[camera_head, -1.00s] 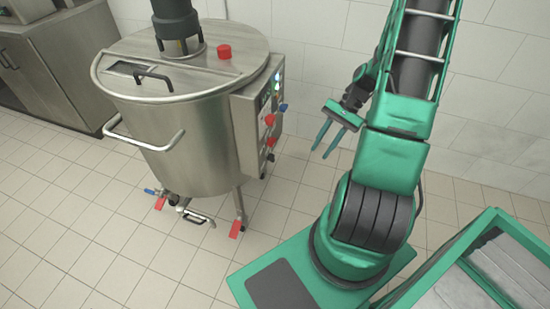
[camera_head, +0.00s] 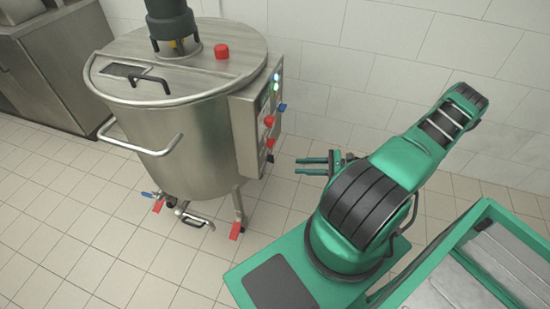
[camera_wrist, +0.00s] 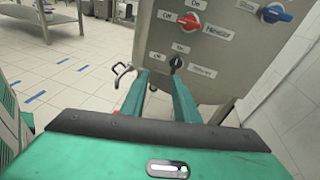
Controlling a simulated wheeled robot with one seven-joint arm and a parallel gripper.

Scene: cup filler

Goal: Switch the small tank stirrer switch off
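The steel tank (camera_head: 172,140) stands at left in the head view, with a control box (camera_head: 244,133) on its right side. The small labels are too blurred to tell surely which is the stirrer switch. My gripper (camera_head: 297,166) is open and empty, to the right of the box and apart from it. In the wrist view my gripper (camera_wrist: 160,73) points at the panel's lower part, its right fingertip just below the black knob in the picture.
A red button (camera_head: 221,51) sits on the tank lid. A valve (camera_head: 192,217) and red-footed legs are below the tank. A steel cabinet (camera_head: 50,70) stands at far left. The tiled wall is behind. Floor between my base and the tank is clear.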

